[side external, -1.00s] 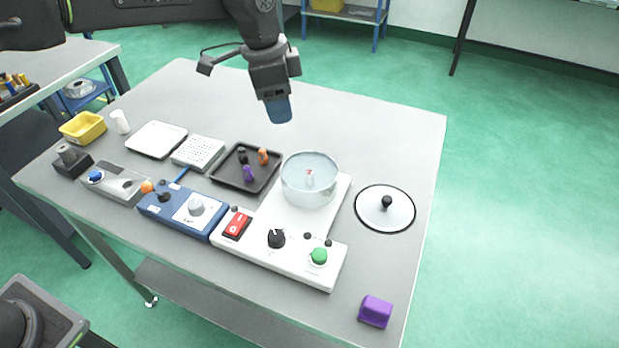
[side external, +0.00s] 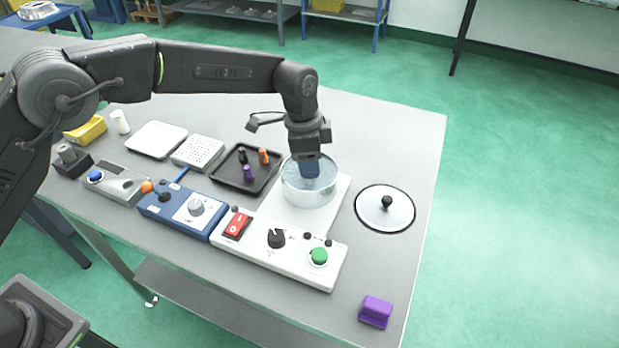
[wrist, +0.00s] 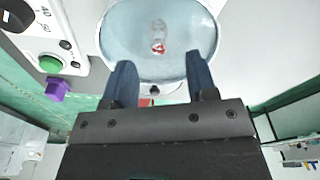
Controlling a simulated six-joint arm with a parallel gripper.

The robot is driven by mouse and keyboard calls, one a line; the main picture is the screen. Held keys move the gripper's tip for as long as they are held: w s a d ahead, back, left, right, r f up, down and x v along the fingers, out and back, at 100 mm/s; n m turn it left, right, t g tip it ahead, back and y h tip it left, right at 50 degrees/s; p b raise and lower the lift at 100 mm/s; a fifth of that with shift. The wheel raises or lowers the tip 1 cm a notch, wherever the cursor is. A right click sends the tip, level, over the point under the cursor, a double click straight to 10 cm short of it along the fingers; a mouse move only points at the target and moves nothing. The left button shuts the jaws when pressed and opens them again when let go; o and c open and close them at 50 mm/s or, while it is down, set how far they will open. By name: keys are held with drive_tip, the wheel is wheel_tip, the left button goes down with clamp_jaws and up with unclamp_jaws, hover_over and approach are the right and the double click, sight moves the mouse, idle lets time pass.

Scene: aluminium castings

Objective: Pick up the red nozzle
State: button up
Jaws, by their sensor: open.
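The red nozzle (wrist: 158,47) lies inside the clear glass bowl, seen through the bowl in the wrist view, with a pale part around it. In the side view my gripper hides it. The glass bowl (side external: 296,190) stands on the white plate of the control unit. My gripper (side external: 309,175) points down at the bowl's mouth, its blue fingers at or just inside the rim. In the wrist view the two blue fingers of my gripper (wrist: 160,82) are spread apart with nothing between them. The nozzle is ahead of the fingertips.
A glass lid (side external: 399,212) lies right of the bowl. A dark tray (side external: 226,176) with small purple, black and orange pieces is left of it. The white control panel (side external: 290,265) and a purple block (side external: 376,311) are in front. The table's back right is clear.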

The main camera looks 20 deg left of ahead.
drive_tip(key=shift+f, duration=2.4)
clamp_jaws()
